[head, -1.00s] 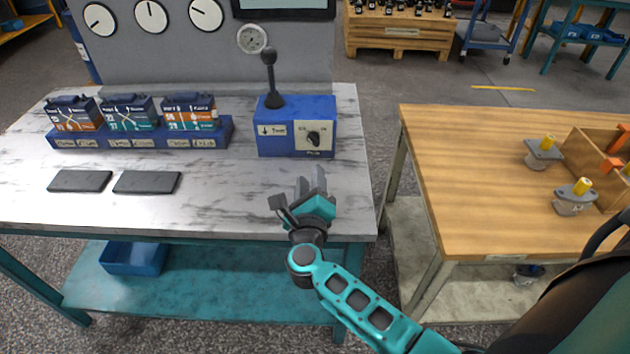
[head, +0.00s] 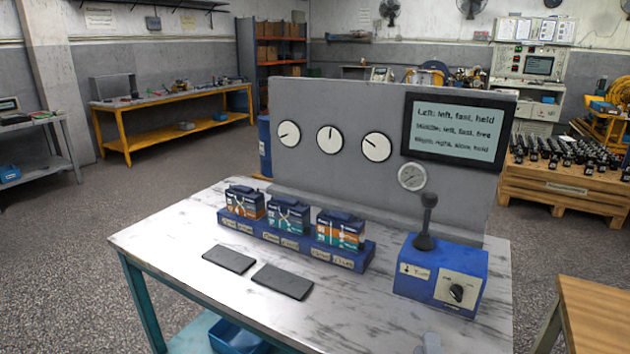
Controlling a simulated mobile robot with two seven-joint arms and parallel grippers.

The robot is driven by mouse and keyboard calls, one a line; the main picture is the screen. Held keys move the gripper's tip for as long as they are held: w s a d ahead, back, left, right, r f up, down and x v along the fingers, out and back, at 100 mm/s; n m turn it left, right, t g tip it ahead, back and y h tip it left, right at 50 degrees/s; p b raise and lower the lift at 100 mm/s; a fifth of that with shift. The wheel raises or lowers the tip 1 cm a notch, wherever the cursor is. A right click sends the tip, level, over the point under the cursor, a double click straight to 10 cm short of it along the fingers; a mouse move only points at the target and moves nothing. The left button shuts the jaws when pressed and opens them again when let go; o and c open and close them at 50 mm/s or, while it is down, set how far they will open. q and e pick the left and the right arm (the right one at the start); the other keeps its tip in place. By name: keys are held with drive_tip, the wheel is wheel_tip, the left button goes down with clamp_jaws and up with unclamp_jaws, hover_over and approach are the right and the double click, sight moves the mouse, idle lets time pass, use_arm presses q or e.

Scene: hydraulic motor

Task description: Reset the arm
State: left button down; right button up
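My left gripper is not in view.
Several blue modules sit in a blue rack (head: 270,235). Two dark flat plates (head: 283,281) lie before it. A grey panel behind carries dials and a screen (head: 452,130) with text lines. A wooden table (head: 598,315) is at the lower right.

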drive_tip(key=s+a+f+n+g+y, duration=0.1)
drive_tip(key=s+f+n+g+y, duration=0.2)
drive_tip(key=n, duration=0.9)
drive_tip(key=s+a+f+n+g+y, duration=0.2)
drive_tip(key=s+f+n+g+y, duration=0.1)
drive_tip(key=s+f+n, duration=0.6)
drive_tip(key=s+n+g, duration=0.1)
drive_tip(key=s+n, duration=0.3)
drive_tip(key=shift+g, duration=0.4)
drive_tip(key=shift+s, duration=0.1)
